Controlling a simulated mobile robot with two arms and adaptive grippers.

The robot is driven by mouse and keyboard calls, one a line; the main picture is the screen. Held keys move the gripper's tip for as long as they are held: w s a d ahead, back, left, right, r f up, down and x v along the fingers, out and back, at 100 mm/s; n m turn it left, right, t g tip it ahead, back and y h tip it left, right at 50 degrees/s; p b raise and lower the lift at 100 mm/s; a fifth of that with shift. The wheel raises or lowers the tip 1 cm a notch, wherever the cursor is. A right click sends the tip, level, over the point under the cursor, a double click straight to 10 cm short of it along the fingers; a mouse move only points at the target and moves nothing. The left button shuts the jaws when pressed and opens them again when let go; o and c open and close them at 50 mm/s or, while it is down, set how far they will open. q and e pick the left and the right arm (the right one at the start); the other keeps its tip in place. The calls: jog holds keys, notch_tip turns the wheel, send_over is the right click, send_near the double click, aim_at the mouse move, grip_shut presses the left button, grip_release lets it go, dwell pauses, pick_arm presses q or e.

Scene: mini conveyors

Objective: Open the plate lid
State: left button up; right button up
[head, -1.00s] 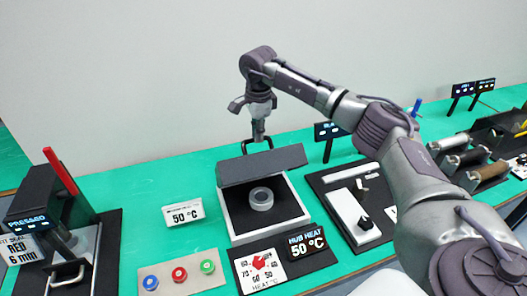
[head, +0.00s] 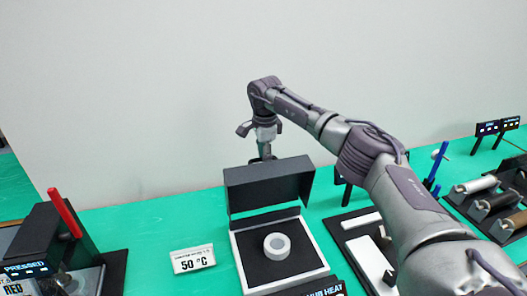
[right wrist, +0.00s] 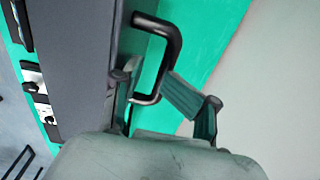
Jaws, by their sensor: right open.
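The plate lid (head: 262,193) is a dark grey panel standing raised at the back of a white-rimmed box (head: 239,262). A light grey ring (head: 277,246) lies on the dark plate inside, uncovered. My right gripper (head: 264,152) is open, just above and behind the lid's upper edge; its fingertips are partly hidden by the lid there. In the right wrist view the lid (right wrist: 82,60) runs along the left side. Its black loop handle (right wrist: 172,45) reaches between the open fingers of my right gripper (right wrist: 160,100); I cannot tell whether they touch it. My left gripper is out of view.
A white 50 °C sign (head: 193,260) stands left of the box. A press with a red lever (head: 65,213) is at far left, and roller stands (head: 478,187) are at right. A plain wall rises behind.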

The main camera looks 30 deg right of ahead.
jog(key=shift+w+f, duration=0.1)
jog(key=shift+f, duration=0.1)
jog(key=shift+w+f, duration=0.15)
jog(key=shift+w, duration=0.1)
jog(key=shift+w+d+r, duration=0.1)
jog(key=shift+w+r, duration=0.05)
jog(key=shift+r, duration=0.05)
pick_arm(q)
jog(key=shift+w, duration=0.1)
pick_arm(e)
notch_tip(320, 180, up, 12)
jog(key=shift+s+f, duration=0.25)
jog(key=shift+f, duration=0.1)
